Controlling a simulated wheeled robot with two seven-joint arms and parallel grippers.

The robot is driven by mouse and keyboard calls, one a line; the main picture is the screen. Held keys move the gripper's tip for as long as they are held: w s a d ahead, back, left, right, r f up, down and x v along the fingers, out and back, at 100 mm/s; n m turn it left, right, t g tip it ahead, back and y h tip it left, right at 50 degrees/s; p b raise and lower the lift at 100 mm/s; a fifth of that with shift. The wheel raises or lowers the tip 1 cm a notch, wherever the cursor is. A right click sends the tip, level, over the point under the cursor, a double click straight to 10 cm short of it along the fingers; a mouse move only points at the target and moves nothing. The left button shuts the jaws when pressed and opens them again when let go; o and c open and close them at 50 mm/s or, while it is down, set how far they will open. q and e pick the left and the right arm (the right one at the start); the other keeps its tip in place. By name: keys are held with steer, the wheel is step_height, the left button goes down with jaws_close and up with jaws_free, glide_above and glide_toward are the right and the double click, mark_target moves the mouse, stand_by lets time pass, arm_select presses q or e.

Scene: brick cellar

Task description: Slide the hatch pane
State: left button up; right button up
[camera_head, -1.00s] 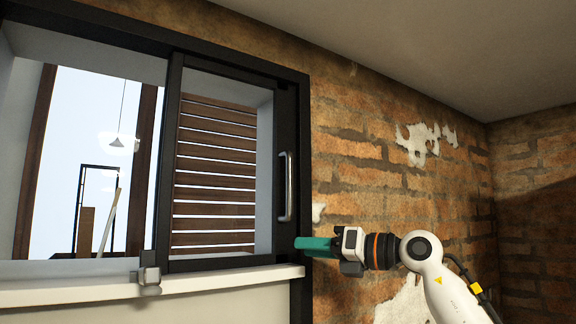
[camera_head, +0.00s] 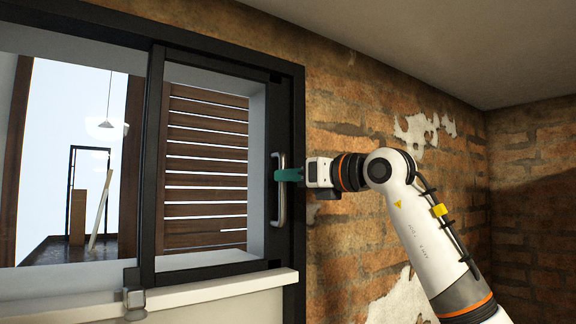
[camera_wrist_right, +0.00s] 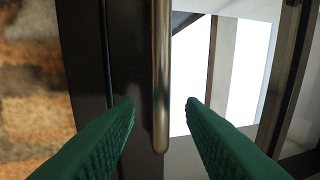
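The hatch pane (camera_head: 153,180) is a black-framed sliding panel on the right side of the window opening, next to the frame's right jamb. A vertical metal bar handle (camera_head: 281,207) is on its right stile. My right gripper (camera_head: 281,175) reaches the handle from the right at its upper part. In the right wrist view, the green fingers (camera_wrist_right: 160,102) are open, one on each side of the handle (camera_wrist_right: 161,60), with gaps between. The handle's lower end shows between them.
A pale sill (camera_head: 215,288) runs below the hatch. A small grey block (camera_head: 134,299) sits at the sill by the pane's lower left corner. The opening left of the pane is clear. A brick wall (camera_head: 350,235) lies close on the right.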

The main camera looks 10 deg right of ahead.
steer(key=shift+x, duration=0.85)
steer(key=shift+c, duration=0.4)
jaws_close()
steer(key=b, duration=0.4)
glide_toward(207, 175)
steer(key=x, duration=0.4)
steer(key=shift+w+d+f, duration=0.1)
steer(key=shift+d, duration=0.05)
steer(key=shift+a, duration=0.35)
steer(key=shift+d, duration=0.1)
steer(key=shift+o, duration=0.4)
jaws_free()
